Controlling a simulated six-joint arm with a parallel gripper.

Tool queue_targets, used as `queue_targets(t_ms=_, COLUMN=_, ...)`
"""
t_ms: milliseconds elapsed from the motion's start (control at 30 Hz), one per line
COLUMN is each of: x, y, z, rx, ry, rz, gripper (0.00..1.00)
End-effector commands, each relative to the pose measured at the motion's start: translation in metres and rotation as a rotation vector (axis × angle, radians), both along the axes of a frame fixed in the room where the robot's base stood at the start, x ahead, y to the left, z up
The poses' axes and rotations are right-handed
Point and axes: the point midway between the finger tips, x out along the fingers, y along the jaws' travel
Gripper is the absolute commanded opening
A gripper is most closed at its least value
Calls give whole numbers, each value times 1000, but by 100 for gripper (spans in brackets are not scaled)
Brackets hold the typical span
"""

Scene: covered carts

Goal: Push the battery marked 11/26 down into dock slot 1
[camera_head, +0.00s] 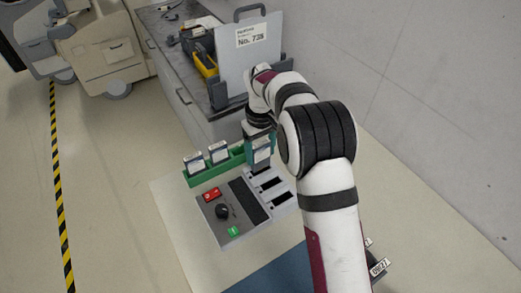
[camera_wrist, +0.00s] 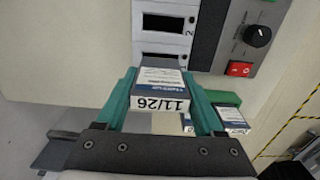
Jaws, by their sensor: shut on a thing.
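The battery marked 11/26 (camera_wrist: 160,86) is between the teal fingers of my gripper (camera_wrist: 161,92) in the wrist view. My gripper is shut on it, and its marked end faces the camera. In the head view my gripper (camera_head: 260,148) is above the far end of the dock (camera_head: 246,211), with the battery (camera_head: 261,158) in it. In the wrist view the dock's slot 2 (camera_wrist: 163,23) shows dark and empty. Slot 1 (camera_wrist: 160,56) lies just beyond the battery, which hides much of it. I cannot tell how far the battery is in the slot.
A green rack (camera_head: 208,174) with two batteries (camera_head: 206,156) stands left of my gripper, close to it. The dock panel has a red switch (camera_head: 212,194), a black knob (camera_head: 222,212) and a green button (camera_head: 234,231).

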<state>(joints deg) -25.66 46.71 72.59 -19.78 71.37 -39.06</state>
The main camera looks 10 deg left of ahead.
Motion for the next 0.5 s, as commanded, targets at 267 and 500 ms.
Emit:
queue_targets(t_ms=267, x=0, y=0, z=-7, rx=0, ry=0, rz=0, gripper=4)
queue_targets(t_ms=500, x=0, y=0, z=-13, rx=1, ry=1, rz=0, gripper=4)
